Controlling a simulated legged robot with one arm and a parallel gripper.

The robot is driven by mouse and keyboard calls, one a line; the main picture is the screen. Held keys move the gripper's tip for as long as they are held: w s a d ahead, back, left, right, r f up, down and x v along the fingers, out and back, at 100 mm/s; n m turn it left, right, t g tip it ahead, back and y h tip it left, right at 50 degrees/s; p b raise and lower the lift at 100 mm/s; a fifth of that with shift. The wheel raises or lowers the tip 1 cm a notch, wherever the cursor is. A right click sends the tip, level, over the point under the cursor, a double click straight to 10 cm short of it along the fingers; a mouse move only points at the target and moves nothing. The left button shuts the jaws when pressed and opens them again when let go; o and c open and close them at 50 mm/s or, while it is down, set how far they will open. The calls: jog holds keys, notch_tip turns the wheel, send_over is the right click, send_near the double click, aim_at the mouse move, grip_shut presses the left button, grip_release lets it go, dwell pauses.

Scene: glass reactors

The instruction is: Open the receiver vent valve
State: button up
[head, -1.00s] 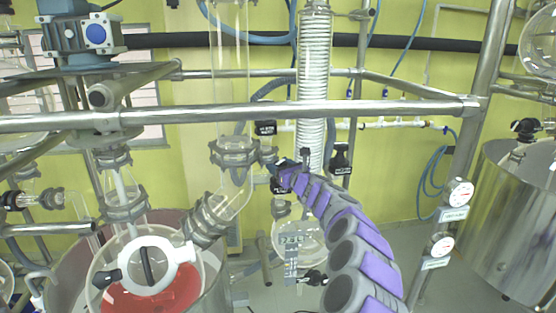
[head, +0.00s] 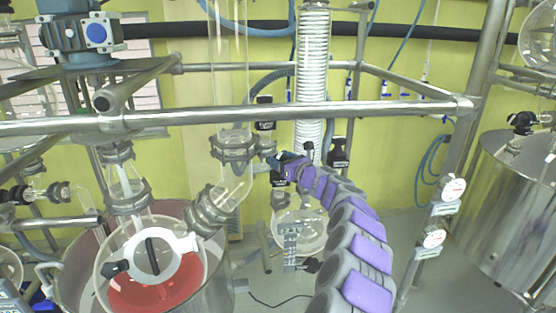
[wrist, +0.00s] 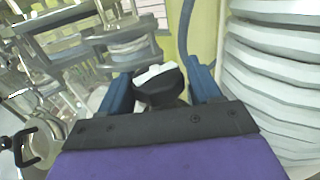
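In the wrist view a black valve knob (wrist: 160,88) with a white top sits between the two blue fingers of my gripper (wrist: 160,92). The fingers stand apart on either side of it. The left finger is very close to the knob, and I cannot tell if it touches. In the head view my gripper (head: 283,160) is at the small side fitting right of the glass column's clamp (head: 235,146). The knob is too small or hidden there to make out. The round glass receiver (head: 300,230) hangs below, partly behind my arm. The black tags nearby are unreadable.
A white coiled condenser (head: 312,75) rises close to the right of my gripper. A steel rail (head: 300,112) crosses above it. The reactor with red liquid (head: 155,285) is at lower left. Two gauges (head: 452,188) and a steel tank (head: 510,215) stand at right.

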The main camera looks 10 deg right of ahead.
jog(key=shift+s+d+r+m+t+h+b, duration=0.15)
jog(key=shift+m+t+h+b, duration=0.3)
jog(key=shift+b, duration=0.55)
jog(key=shift+w+d+r+m+t+h+b, duration=0.1)
jog(key=shift+m+t+h+b, duration=0.2)
jog(key=shift+h+b, duration=0.5)
jog(key=m+b, duration=0.1)
jog(key=b, duration=0.2)
jog(key=shift+s+h, duration=0.1)
jog(key=shift+h, duration=0.25)
